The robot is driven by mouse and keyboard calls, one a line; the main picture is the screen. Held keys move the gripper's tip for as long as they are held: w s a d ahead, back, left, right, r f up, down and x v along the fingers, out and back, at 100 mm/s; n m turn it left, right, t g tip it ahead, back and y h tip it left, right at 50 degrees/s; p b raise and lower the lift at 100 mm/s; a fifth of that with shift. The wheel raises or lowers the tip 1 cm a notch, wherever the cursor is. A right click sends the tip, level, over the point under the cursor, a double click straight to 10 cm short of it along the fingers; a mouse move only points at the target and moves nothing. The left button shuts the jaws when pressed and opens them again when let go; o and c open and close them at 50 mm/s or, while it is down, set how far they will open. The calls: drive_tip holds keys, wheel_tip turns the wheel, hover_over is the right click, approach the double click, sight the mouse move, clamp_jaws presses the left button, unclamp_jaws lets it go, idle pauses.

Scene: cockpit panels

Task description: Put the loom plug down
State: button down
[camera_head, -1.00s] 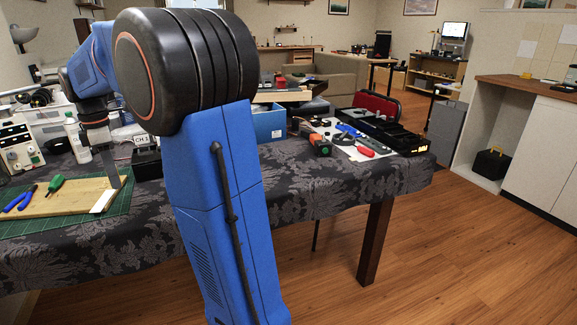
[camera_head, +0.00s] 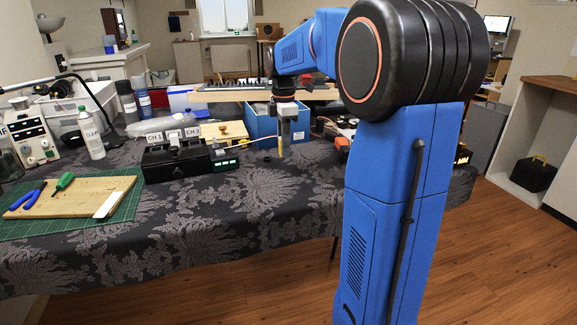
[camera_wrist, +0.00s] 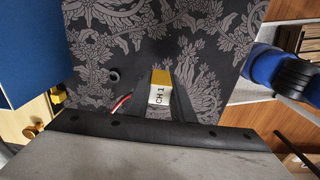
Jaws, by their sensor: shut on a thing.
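The loom plug (camera_wrist: 160,88) is a small block with a yellow end and a white label reading CH 1. My gripper (camera_head: 282,150) is shut on it and points down above the patterned tablecloth, in front of the blue bin (camera_head: 262,124). In the head view the plug shows only as a small yellow piece at the fingertips. A thin reddish cable (camera_head: 240,146) runs from near it toward a small device with a green display (camera_head: 226,163). I cannot tell whether the plug touches the cloth.
A black box (camera_head: 176,160) with CH 1 and CH 3 tags stands left of my gripper. A small dark round piece (camera_wrist: 114,75) lies on the cloth nearby. A wooden board (camera_head: 70,197) with tools lies far left. The front cloth (camera_head: 220,215) is clear.

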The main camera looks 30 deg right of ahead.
sight(284, 173)
wheel_tip(284, 173, down, 3)
drive_tip(key=shift+d+r, duration=0.15)
drive_tip(key=shift+r, duration=0.05)
drive_tip(key=shift+f, duration=1.85)
drive_tip(key=c, duration=1.5)
unclamp_jaws()
drive_tip(key=shift+f, duration=0.1)
drive_tip(key=shift+c, duration=0.2)
